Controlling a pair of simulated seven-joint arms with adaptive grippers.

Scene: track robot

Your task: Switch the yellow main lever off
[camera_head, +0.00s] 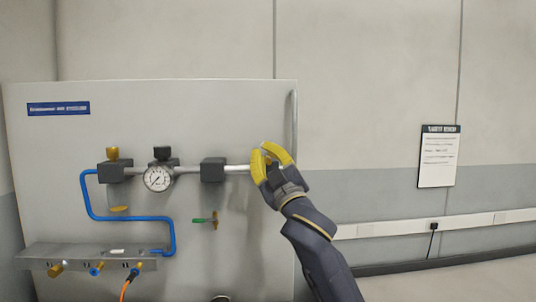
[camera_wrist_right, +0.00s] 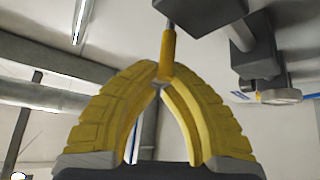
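The yellow main lever (camera_wrist_right: 168,48) shows in the right wrist view as a short yellow grip on a thin dark rod, below a dark block. My right gripper (camera_wrist_right: 160,82) has its two yellow fingers arched together, with the tips closed at the lower end of the lever grip. In the head view my right gripper (camera_head: 265,149) is at the right end of the pipe, in front of the panel. There the lever cannot be told apart from the yellow fingers. My left gripper is not in view.
The grey panel (camera_head: 70,145) carries a pressure gauge (camera_head: 158,178), dark valve blocks, a blue pipe (camera_head: 131,219) and a green-handled lever (camera_head: 205,220). A vertical bar (camera_head: 293,120) runs along the panel's right edge. The wall to the right holds a notice (camera_head: 438,157); the space before it is clear.

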